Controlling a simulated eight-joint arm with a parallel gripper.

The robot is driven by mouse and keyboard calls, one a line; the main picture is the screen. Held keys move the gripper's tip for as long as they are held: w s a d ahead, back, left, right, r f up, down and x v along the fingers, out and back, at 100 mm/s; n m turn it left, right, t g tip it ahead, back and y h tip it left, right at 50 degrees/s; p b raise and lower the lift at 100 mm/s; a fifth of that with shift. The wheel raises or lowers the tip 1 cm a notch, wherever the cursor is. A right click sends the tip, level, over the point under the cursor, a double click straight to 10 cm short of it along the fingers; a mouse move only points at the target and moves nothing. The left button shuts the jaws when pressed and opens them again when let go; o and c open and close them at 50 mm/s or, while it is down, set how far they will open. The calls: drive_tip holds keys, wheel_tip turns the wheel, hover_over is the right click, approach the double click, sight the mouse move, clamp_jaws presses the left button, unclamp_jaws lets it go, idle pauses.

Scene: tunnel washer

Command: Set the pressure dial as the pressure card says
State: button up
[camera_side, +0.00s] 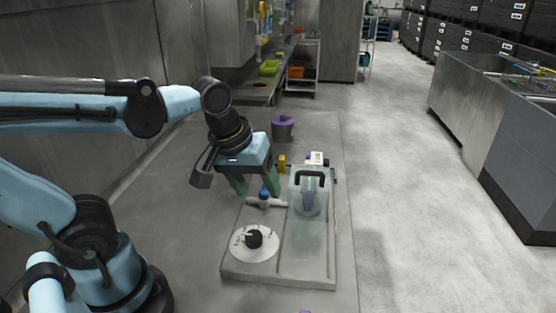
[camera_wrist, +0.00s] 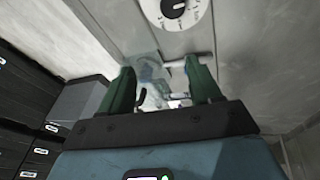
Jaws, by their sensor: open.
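The pressure dial is a white round plate (camera_side: 240,250) with a black knob (camera_side: 254,239), at the near left of a grey board. In the wrist view the dial (camera_wrist: 197,12) is at the top edge, partly cut off; its knob (camera_wrist: 173,8) bears a pale mark, and its scale is too small to read. My gripper (camera_side: 258,193) has two green fingers apart and empty. It is above the board, beyond the dial, over a blue-topped valve on a white pipe (camera_side: 279,203). In the wrist view my gripper (camera_wrist: 159,65) points below the dial. No pressure card is readable.
A clear box with a black handle (camera_side: 308,200) stands on the board right of my gripper. A small white block (camera_side: 316,157) and a yellow piece (camera_side: 282,161) are behind. A purple-topped grey pot (camera_side: 283,130) stands farther back. The board's near right is clear.

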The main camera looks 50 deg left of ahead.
sight(253, 235)
drive_tip(key=shift+s+d+f+n+g, duration=0.25)
drive_tip(key=shift+f+n+g, duration=0.4)
drive_tip(key=shift+f+n, duration=1)
drive_tip(key=shift+s+f+n+g, duration=0.3)
drive_tip(key=shift+f+n+g, duration=0.4)
drive_tip(key=shift+f+n, duration=0.9)
drive_tip(key=shift+s+d+f+n+g, duration=0.25)
drive_tip(key=shift+f+n+g, duration=0.65)
drive_tip(key=shift+f, duration=1.2)
drive_tip(key=shift+a+n+t, duration=0.1)
drive_tip(key=shift+n+t, duration=0.15)
drive_tip(key=shift+c, duration=0.3)
drive_tip(key=c, duration=1)
